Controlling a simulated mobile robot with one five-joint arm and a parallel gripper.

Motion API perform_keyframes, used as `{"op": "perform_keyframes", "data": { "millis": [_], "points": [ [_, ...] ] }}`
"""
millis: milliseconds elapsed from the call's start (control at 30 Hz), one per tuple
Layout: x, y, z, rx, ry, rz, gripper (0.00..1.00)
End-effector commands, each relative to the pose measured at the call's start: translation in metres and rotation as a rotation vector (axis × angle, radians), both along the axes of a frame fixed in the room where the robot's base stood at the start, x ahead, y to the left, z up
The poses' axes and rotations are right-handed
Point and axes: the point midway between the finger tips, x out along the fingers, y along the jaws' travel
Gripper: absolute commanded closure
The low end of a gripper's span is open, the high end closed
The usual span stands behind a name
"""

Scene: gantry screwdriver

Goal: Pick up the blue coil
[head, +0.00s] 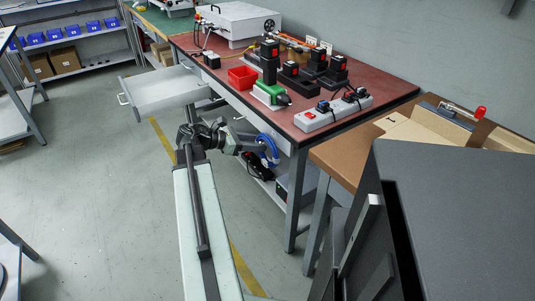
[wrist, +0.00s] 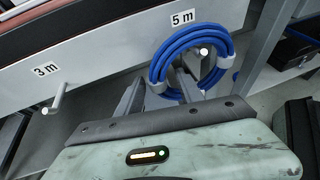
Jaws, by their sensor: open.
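The blue coil (wrist: 161,62) is a ring of several blue tube turns with pale grey ties. In the wrist view it hangs on a pale peg (wrist: 204,51) under a "5 m" label. In the head view the coil (head: 271,150) hangs at the front side of the red-topped bench. My gripper (wrist: 158,88) is open, its two grey fingers pointing at the coil's lower left. The right finger overlaps the ring's opening in the picture; whether it touches the coil cannot be told. In the head view my gripper (head: 259,146) is just left of the coil.
An empty peg (wrist: 58,98) under a "3 m" label is at the left in the wrist view. The bench (head: 350,75) carries a power strip (head: 333,113), a red bin (head: 242,77) and tools. An open drawer (head: 165,91) sticks out left. A bench leg (head: 292,200) stands right of the coil.

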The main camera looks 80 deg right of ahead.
Motion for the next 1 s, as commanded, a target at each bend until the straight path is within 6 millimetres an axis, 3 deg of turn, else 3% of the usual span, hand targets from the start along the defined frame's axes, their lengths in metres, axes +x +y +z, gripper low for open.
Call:
{"op": "perform_keyframes", "data": {
  "millis": [233,467,600,633,1000],
  "points": [
    [-0.033,-0.018,-0.021,-0.001,-0.001,-0.003,0.56],
    [-0.036,-0.020,-0.019,0.000,-0.001,-0.001,0.56],
    [-0.036,-0.020,-0.019,0.000,-0.001,-0.001,0.95],
    [-0.036,-0.020,-0.019,0.000,-0.001,-0.001,1.00],
    [-0.036,-0.020,-0.017,0.000,0.000,-0.002,1.00]
  ]
}}
